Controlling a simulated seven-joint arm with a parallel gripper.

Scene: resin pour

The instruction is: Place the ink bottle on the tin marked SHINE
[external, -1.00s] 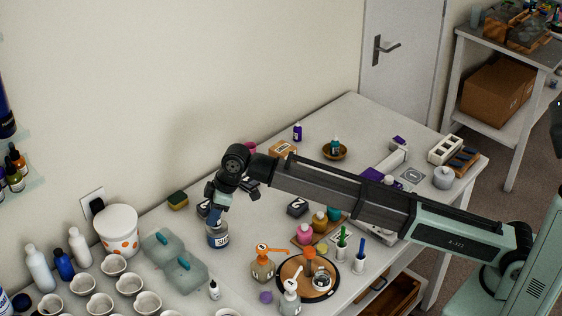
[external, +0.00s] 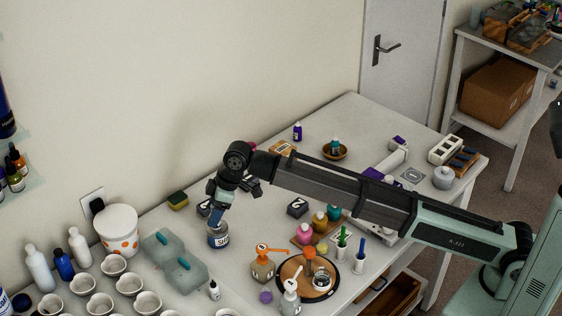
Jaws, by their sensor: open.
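My gripper (external: 217,219) points down right above a round tin (external: 218,241) with a dark label band and pale letters, only partly readable as "SH". The fingers look bluish and their tips overlap the tin's top in this view. They are open. Whether anything stands between the fingers on the tin is too small and too covered to tell. I cannot pick out the ink bottle for certain; a small dark purple bottle (external: 298,132) stands at the back of the table, and a teal bottle (external: 335,146) stands in a brown bowl (external: 335,155).
Left of the tin are grey-green blocks (external: 176,262) and a white tub with orange dots (external: 117,231). In front are an orange-topped bottle (external: 263,268) and a round tray (external: 293,290). A dark numbered block (external: 297,207) and several coloured bottles stand to the right.

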